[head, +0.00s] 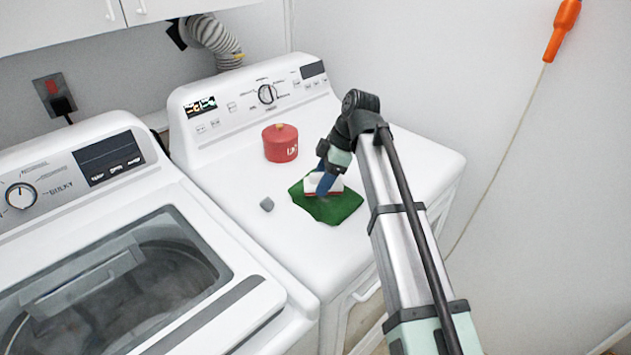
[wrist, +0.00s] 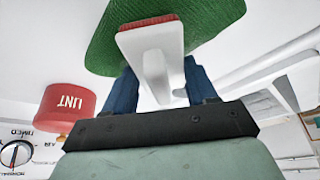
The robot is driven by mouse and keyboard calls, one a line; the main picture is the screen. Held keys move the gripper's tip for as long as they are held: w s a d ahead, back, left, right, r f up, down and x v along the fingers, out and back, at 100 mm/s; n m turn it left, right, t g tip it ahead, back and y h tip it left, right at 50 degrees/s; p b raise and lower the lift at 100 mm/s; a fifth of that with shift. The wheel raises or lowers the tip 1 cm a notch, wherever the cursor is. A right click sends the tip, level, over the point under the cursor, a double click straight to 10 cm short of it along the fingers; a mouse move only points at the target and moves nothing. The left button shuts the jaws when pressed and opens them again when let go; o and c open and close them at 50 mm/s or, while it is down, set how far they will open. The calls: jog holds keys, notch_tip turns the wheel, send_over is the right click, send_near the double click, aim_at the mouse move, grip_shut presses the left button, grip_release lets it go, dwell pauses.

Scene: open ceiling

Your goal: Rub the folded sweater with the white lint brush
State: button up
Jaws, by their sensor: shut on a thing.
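The folded sweater (head: 338,208) is dark green and lies on top of the right-hand machine; it also shows at the top of the wrist view (wrist: 108,40). The white lint brush (head: 311,184) has a red pad, and the pad faces the sweater. In the wrist view the brush (wrist: 150,45) lies over the sweater, its handle between the blue fingers. My gripper (head: 326,178) is shut on this handle, above the sweater. I cannot tell for sure whether the pad touches the cloth.
A red lidded canister (head: 280,144) marked LINT stands behind the sweater, left of my gripper. A washer (head: 130,260) with a glass lid stands at left. The machine top is otherwise clear.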

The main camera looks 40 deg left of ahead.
aim_at(339, 180)
jog(key=w, duration=0.3)
jog(key=shift+w, duration=0.2)
jog(key=shift+w+d, duration=0.15)
jog(key=shift+d, duration=0.95)
jog(key=shift+s+a, duration=0.2)
jog(key=shift+s, duration=3.75)
notch_tip(339, 180, up, 2)
jog(key=shift+w+a+r, duration=0.1)
jog(key=shift+w+r, duration=0.05)
jog(key=shift+r, duration=2.9)
